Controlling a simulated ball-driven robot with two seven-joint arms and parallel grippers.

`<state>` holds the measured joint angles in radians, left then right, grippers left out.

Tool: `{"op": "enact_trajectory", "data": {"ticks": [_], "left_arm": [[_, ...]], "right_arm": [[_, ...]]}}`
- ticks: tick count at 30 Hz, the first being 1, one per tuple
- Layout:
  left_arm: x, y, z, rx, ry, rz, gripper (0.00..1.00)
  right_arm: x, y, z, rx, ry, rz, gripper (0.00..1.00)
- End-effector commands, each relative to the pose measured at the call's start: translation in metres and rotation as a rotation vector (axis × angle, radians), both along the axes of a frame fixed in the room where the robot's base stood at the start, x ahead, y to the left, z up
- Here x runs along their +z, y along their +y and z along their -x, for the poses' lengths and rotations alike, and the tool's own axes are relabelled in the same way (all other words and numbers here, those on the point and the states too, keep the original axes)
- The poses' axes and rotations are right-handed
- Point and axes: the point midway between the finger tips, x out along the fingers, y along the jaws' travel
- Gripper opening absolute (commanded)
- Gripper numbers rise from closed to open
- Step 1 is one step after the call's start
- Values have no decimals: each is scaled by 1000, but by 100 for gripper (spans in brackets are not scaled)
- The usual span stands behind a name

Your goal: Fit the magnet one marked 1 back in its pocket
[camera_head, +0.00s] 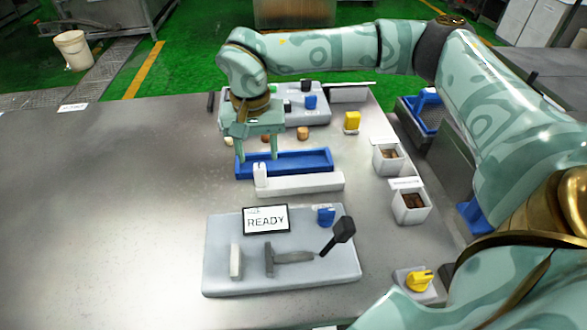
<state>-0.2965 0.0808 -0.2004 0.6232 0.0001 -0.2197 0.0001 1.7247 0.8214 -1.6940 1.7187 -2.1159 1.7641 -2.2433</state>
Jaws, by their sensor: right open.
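My right gripper (258,157) points down with its fingers apart, over the left part of a blue tray (310,153). Nothing shows between its fingers. I cannot read a mark 1 on any part, so I cannot tell which thing is magnet one. Small brown and tan pieces lie behind the tray, one of them (302,133) clear of the gripper. A white bar (312,182) with an upright white block (260,174) at its left end lies in front of the tray. No pocket can be made out for certain. My left gripper is not in view.
A grey panel in front carries a READY display (266,219), a blue knob (326,215) and a black-ended lever (342,232). Two white bins (410,208) (387,157) and yellow knobs (352,121) (418,279) stand to the right.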

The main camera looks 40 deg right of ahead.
Motion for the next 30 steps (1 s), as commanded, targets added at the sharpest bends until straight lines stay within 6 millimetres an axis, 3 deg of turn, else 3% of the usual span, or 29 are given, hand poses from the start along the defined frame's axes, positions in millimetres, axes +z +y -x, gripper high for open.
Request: {"op": "enact_trajectory", "data": {"ticks": [8, 15, 22, 23, 28, 30], "left_arm": [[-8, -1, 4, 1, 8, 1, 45], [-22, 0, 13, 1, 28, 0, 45], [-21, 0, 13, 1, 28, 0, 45], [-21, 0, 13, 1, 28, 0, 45], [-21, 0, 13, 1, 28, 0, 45], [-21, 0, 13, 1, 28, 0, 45]], "right_arm": [[-22, 1, 3, 0, 0, 0, 49], [-61, 3, 9, 1, 2, 0, 49], [-62, 3, 9, 0, -2, 0, 49], [-62, 3, 9, 0, -2, 0, 46], [-62, 3, 9, 1, -2, 0, 0], [-62, 3, 8, 0, -4, 0, 0]]}}
